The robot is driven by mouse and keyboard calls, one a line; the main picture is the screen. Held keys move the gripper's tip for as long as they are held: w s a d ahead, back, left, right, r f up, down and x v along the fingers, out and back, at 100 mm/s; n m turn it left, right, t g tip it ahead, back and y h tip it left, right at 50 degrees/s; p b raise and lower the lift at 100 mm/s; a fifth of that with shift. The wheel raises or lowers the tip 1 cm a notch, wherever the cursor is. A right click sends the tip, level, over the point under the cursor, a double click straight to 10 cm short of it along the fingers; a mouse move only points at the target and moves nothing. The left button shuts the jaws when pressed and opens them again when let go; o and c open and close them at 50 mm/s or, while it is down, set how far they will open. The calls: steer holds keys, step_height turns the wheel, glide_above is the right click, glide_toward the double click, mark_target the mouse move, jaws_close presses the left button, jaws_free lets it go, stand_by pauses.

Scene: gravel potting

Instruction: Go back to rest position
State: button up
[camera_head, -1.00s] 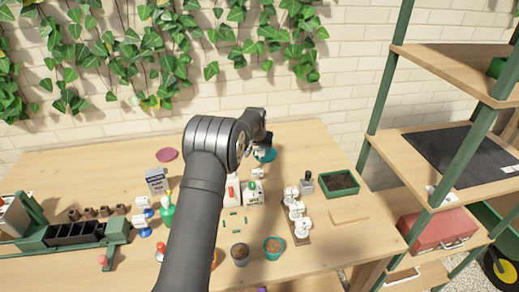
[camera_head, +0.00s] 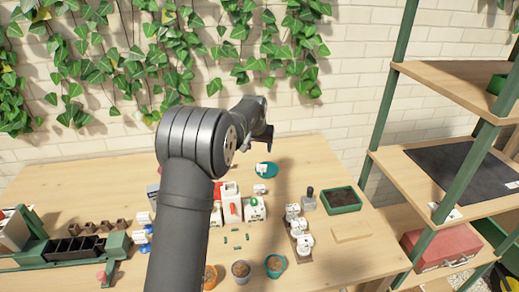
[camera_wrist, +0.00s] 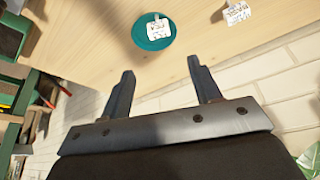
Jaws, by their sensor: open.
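My gripper (camera_wrist: 163,88) is open and empty in the wrist view, its two dark fingers apart with only wall and table edge behind them. In the head view my gripper (camera_head: 270,140) is at the end of my raised arm, above the back of the table (camera_head: 110,165). A teal saucer (camera_head: 267,170) with a small white label on it lies on the table below and near the gripper. The saucer also shows in the wrist view (camera_wrist: 140,38), beyond the fingers and apart from them. My arm hides part of the table's middle left.
White bottles (camera_head: 231,205) stand mid-table. A green tray of soil (camera_head: 341,200) and a white-cupped rack (camera_head: 298,228) are to the right. Small pots (camera_head: 240,270) stand in front. A green-framed shelf (camera_head: 440,160) rises at the right. The brick wall is close behind.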

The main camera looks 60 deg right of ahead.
mark_target(262, 165)
steer(key=x, duration=1.2)
steer(key=shift+w+d+f, duration=0.1)
steer(key=shift+f, duration=0.45)
steer(key=shift+r, duration=0.15)
